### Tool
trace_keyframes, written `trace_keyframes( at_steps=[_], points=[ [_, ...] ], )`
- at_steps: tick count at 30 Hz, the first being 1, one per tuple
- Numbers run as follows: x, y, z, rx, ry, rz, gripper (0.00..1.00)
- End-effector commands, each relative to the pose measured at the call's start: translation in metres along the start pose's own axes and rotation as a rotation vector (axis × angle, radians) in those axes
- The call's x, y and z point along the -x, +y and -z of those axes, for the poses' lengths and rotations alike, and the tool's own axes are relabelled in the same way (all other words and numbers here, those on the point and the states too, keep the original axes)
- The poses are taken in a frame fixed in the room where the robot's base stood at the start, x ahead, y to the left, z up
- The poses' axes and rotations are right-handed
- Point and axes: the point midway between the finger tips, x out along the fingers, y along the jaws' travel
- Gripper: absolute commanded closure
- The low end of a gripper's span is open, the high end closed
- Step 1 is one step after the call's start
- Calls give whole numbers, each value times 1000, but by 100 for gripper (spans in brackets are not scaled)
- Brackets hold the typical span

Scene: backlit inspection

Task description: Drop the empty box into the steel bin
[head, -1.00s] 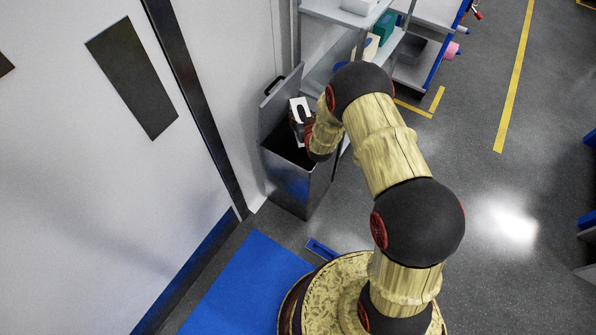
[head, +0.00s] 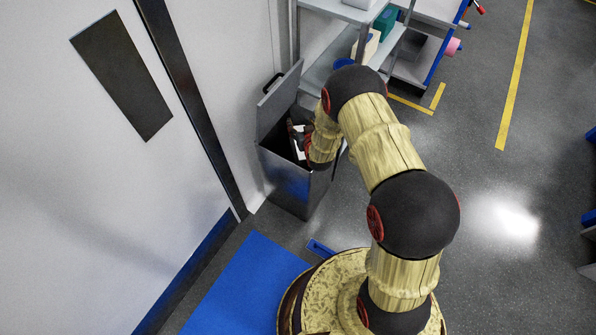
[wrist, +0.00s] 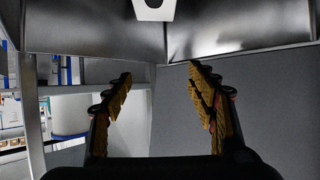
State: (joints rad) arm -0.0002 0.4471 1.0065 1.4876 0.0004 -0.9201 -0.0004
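The steel bin (head: 286,183) stands open against the wall in the head view, its lid (head: 280,98) raised at the back. My gripper (head: 297,130) is over the bin's mouth, partly hidden by my arm. In the wrist view my gripper (wrist: 160,80) has its fingers spread with nothing between them. The white box (wrist: 154,9), with a dark opening, shows at the top edge of the wrist view, beyond and apart from the fingertips. In the head view a small part of the box (head: 300,154) shows low in the bin's mouth.
A grey shelf unit (head: 322,72) with small boxes stands just behind the bin. A pale wall is on the left. A blue mat (head: 243,285) lies on the floor in front. The floor to the right is open.

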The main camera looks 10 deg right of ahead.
Motion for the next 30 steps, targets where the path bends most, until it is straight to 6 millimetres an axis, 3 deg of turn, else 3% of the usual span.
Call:
trace_keyframes(
  at_steps=[5, 17, 23, 30],
  points=[
    [0, 0, 0, 0, 0, 0, 31],
    [5, 0, 0, 0, -1, 0, 30],
    [32, 0, 0, 0, -1, 0, 30],
    [77, 0, 1, 0, 0, 0, 30]
  ],
)
